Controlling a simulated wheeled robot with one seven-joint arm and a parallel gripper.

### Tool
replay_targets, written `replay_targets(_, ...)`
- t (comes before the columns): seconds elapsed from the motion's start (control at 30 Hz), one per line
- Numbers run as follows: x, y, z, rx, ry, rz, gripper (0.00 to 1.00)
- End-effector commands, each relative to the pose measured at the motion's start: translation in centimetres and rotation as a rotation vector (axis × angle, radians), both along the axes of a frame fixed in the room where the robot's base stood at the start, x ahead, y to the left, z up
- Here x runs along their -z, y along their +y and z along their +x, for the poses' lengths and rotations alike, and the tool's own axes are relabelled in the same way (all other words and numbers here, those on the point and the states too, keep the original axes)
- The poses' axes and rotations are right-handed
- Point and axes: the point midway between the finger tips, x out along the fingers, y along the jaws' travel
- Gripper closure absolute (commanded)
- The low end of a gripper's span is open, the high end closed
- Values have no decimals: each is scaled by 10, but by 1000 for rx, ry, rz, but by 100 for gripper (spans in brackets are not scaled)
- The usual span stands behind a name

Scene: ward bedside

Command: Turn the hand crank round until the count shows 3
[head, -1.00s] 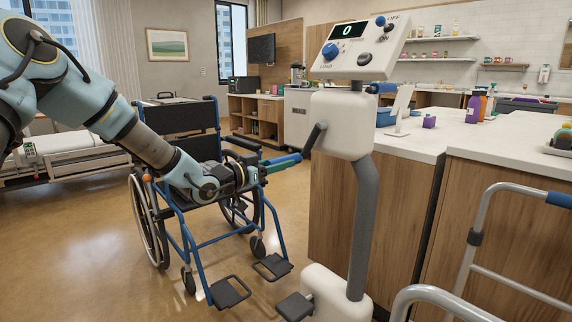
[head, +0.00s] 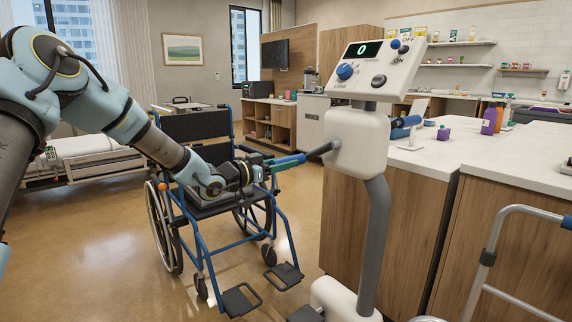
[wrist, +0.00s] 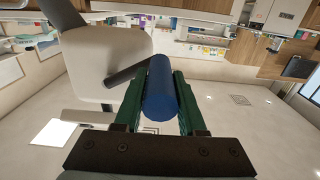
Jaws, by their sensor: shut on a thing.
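The hand crank machine (head: 356,140) is a white body on a grey post. Its tilted panel (head: 375,68) has a display (head: 362,50) reading 0, a blue knob and a black switch. A dark crank arm (head: 323,150) comes out of the left of the body and ends in a blue handle (head: 287,162). My gripper (head: 268,168) is shut on this handle from the left. In the wrist view the blue handle (wrist: 161,90) lies between the two green fingers, with the crank arm (wrist: 130,72) running to the white body.
A blue-framed wheelchair (head: 205,215) stands behind and below my arm. A white-topped counter (head: 470,160) is close on the right of the machine. A walker frame (head: 487,258) is at the lower right. Open floor lies at the lower left.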

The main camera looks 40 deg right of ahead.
Motion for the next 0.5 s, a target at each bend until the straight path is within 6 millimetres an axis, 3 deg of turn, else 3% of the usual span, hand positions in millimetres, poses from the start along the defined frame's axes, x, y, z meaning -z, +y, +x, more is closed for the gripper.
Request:
replay_targets(0.03, -16, -1, 3, -1, -3, -5, 100)
replay_targets(0.2, -43, -1, 13, -1, -2, -5, 100)
replay_targets(0.5, -42, -1, 15, 1, -1, -3, 100)
